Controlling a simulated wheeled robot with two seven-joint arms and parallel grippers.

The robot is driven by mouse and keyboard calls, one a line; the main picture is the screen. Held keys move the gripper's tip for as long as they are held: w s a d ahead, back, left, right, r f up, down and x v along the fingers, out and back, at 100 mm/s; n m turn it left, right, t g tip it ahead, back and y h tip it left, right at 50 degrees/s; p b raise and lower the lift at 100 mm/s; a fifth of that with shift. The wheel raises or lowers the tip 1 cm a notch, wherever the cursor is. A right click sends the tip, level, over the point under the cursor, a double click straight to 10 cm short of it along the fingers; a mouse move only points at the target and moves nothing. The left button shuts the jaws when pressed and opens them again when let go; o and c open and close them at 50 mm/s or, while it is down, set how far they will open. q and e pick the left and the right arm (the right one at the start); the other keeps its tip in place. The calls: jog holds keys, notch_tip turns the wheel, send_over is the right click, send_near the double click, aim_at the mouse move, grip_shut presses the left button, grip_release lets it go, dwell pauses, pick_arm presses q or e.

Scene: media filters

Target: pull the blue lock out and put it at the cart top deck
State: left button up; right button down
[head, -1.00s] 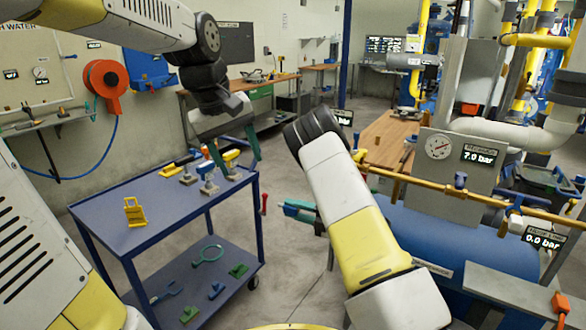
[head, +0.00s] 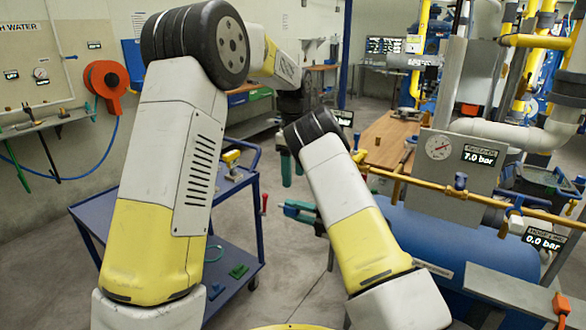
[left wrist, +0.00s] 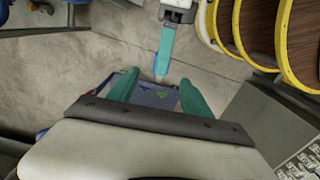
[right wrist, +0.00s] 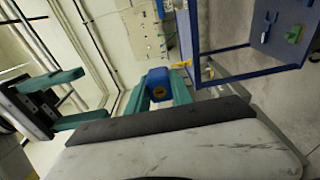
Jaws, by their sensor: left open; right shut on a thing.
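The blue lock (right wrist: 158,80), with a round yellow-orange part, sits between the teal fingers of my right gripper (right wrist: 161,92) in the right wrist view. A bit of the lock's blue (left wrist: 157,63) shows beside that gripper in the left wrist view. In the head view my right gripper (head: 299,210) is low in the middle, and the lock cannot be made out there. My left gripper (head: 292,170) is open, above and close to the right one; its spread, empty fingers (left wrist: 158,92) show in the left wrist view. The blue cart's top deck (head: 97,213) is at the left, partly hidden by my left arm.
A yellow-handled item (head: 230,157) stands at the deck's far right corner. Green tools (head: 238,271) lie on the lower shelf. The blue tank (head: 430,240) and yellow pipe (head: 440,188) are at the right. Open floor lies between cart and tank.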

aim_at(288, 208)
pick_arm(q)
notch_tip(288, 208, down, 11)
jog(key=shift+r, duration=0.15)
dwell(0.4)
grip_shut()
pick_arm(e)
jog(key=c, duration=1.1)
grip_release()
jog(key=shift+o, duration=0.2)
